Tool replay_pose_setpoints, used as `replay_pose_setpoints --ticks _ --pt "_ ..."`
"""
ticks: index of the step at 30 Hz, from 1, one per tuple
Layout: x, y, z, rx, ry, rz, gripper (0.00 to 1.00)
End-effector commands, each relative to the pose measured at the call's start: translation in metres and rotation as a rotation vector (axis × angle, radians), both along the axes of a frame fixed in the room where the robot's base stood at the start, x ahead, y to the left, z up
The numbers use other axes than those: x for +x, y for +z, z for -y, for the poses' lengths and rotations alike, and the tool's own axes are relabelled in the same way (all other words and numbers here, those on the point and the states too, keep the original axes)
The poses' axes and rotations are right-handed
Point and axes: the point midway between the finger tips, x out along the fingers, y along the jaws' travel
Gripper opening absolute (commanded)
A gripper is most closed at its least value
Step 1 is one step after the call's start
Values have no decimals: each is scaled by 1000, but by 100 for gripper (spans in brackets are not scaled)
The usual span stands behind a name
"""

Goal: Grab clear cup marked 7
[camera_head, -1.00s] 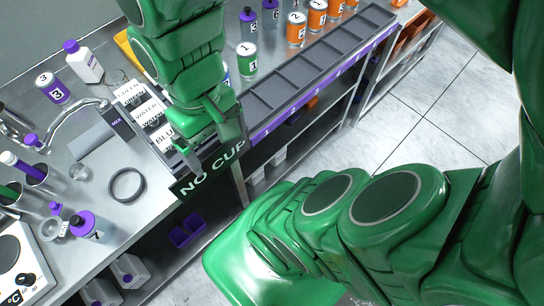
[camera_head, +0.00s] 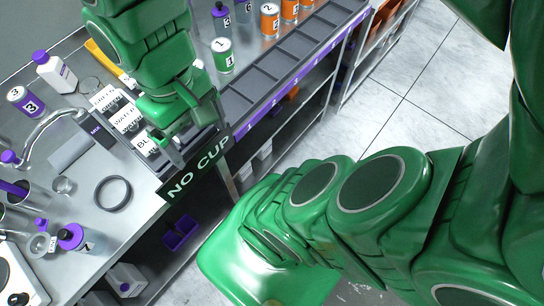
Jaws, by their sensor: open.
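A small clear container with a purple top and a label that seems to read 7 (camera_head: 75,238) stands at the lower left of the counter, in front of a dark ring. Its label is small, and I cannot tell for sure that it is a cup. My gripper (camera_head: 192,143) is open and empty. It hangs over the counter's front edge, above the black "NO CUP" sign (camera_head: 198,168), well to the right of and beyond the labelled container.
The dark ring (camera_head: 113,193) lies flat on the counter. A curved metal tap (camera_head: 50,125) and a white purple-capped bottle (camera_head: 55,72) stand further back. A can marked 1 (camera_head: 222,56) stands behind an empty slotted rack (camera_head: 265,83). Floor is open at right.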

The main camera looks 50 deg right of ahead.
Motion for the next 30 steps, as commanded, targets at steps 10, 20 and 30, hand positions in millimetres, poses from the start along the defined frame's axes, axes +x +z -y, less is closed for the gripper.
replay_pose_setpoints --ticks 10,20,30 --pt "4 24 17 -63 -45 -1 90" --pt "37 19 -15 10 13 87 90" --pt "92 23 -85 161 99 265 90"
